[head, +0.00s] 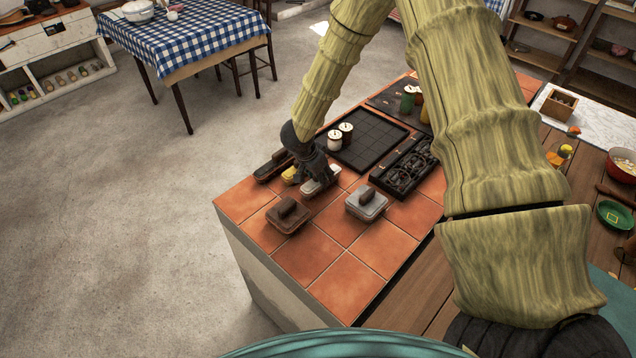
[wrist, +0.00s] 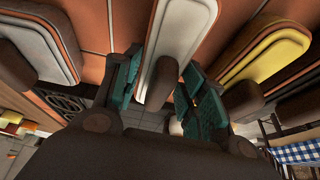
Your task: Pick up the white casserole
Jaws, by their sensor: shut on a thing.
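The white casserole (head: 320,183), a small lidded oblong dish, is under my gripper (head: 312,168) at the far left part of the tiled counter. In the wrist view its white lid (wrist: 183,35) runs between the teal fingers of my gripper (wrist: 163,95). My gripper is shut on its brown handle (wrist: 160,84). I cannot tell whether its base touches the tiles. A yellow casserole (head: 291,174) is close beside it; it is also at the right of the wrist view (wrist: 268,58).
A grey casserole (head: 367,207) and a brown one (head: 288,216) stand nearer on the tiles. Two white canisters (head: 340,134), a black grid tray (head: 368,140) and a dark ornate rack (head: 404,166) are behind and right. The front tiles are clear. A checked table (head: 190,40) stands apart.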

